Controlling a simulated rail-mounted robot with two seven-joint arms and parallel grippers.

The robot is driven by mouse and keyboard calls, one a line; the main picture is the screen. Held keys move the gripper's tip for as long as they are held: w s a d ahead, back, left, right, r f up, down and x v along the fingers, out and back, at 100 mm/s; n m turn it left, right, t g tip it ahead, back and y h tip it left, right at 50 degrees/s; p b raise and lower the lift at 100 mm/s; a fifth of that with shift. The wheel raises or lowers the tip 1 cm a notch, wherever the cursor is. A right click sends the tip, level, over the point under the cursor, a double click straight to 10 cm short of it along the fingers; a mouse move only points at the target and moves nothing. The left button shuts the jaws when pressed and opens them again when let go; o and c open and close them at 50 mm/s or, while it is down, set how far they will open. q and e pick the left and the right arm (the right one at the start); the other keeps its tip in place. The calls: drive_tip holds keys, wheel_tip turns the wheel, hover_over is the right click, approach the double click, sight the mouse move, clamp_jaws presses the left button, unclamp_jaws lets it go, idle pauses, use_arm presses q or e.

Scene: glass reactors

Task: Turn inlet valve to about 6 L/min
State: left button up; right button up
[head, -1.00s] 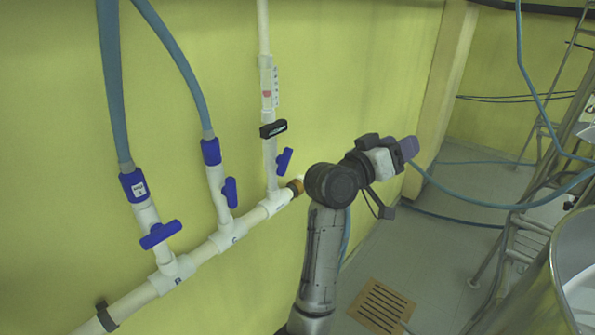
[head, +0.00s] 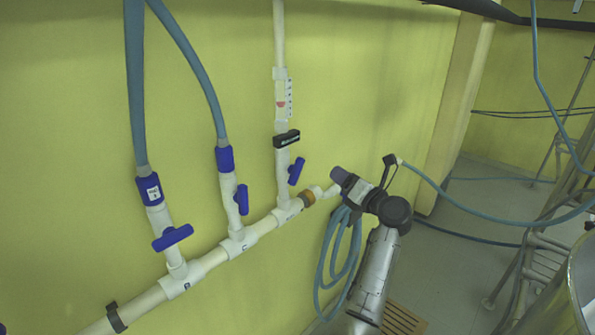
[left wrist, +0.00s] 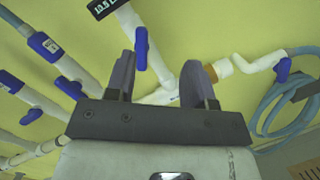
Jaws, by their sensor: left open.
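The inlet valve has a blue handle (head: 297,171) on the white vertical pipe, just below a black flow display (head: 287,139). The handle is tilted off the pipe's line. My left gripper (head: 338,175) is right of the handle and apart from it in the head view. In the left wrist view, my left gripper (left wrist: 160,72) is open and empty. The blue handle (left wrist: 141,50) appears between its two fingers, beyond them, near the left finger. The display (left wrist: 108,5) there is cut off at the top and seems to read 13.5. My right gripper is not in view.
Two other blue valve handles (head: 173,238) (head: 242,199) stand to the left on hose branches of the white manifold pipe (head: 210,261). A coiled blue hose (head: 338,265) hangs below my left arm. A metal vessel (head: 583,285) is at the right edge.

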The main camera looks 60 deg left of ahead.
sight(300, 171)
use_arm(q)
drive_tip(key=s+a+n+g+p, duration=0.1)
drive_tip(key=s+a, duration=0.1)
drive_tip(key=a, duration=0.1)
drive_tip(key=s+a+f+n+g+h+p, duration=0.1)
drive_tip(key=s+a+p, duration=0.1)
drive_tip(key=a, duration=0.2)
drive_tip(key=s+a+n+g+h+p, duration=0.1)
drive_tip(key=s+a, duration=0.1)
drive_tip(key=a, duration=0.2)
drive_tip(key=shift+s+a+f+p, duration=0.15)
drive_tip(key=shift+f+p, duration=0.15)
drive_tip(key=shift+f, duration=0.1)
drive_tip(key=shift+x, duration=0.85)
drive_tip(key=shift+f, duration=0.1)
drive_tip(key=c, duration=0.8)
drive_tip(key=shift+f+m, duration=0.1)
drive_tip(key=shift+m, duration=1.5)
